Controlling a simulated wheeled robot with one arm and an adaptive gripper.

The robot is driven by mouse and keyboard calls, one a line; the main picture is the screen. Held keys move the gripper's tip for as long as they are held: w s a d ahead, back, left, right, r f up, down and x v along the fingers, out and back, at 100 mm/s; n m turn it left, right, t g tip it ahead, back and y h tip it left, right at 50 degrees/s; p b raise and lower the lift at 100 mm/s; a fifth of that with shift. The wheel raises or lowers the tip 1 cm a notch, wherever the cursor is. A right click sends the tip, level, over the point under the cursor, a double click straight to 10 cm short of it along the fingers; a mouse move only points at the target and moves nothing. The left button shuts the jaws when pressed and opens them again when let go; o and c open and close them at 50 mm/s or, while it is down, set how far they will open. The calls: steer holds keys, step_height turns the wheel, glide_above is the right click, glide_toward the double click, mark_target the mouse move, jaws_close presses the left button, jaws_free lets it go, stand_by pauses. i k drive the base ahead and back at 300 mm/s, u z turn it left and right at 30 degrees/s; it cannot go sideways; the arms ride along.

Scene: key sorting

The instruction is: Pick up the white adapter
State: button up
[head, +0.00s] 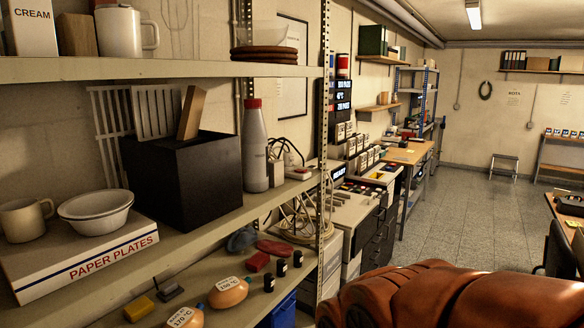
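A small white block with a reddish patch (298,174) lies at the right end of the middle shelf, beside the metal post. It may be the white adapter, but it is too small to tell. Dark cables loop just behind it. A grey bottle with a red cap (255,150) stands to its left. My gripper is not in view.
The middle shelf (190,240) also holds a black box (185,178), a paper plates box (85,262), bowls and a mug. Pale cables (300,218) hang by the post (324,130). The lower shelf holds several small items. Open floor (465,215) lies right.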

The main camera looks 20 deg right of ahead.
mark_target(288, 159)
steer(key=k, duration=0.15)
steer(key=z, duration=1.8)
steer(key=i, duration=1)
steer(key=u, duration=2.2)
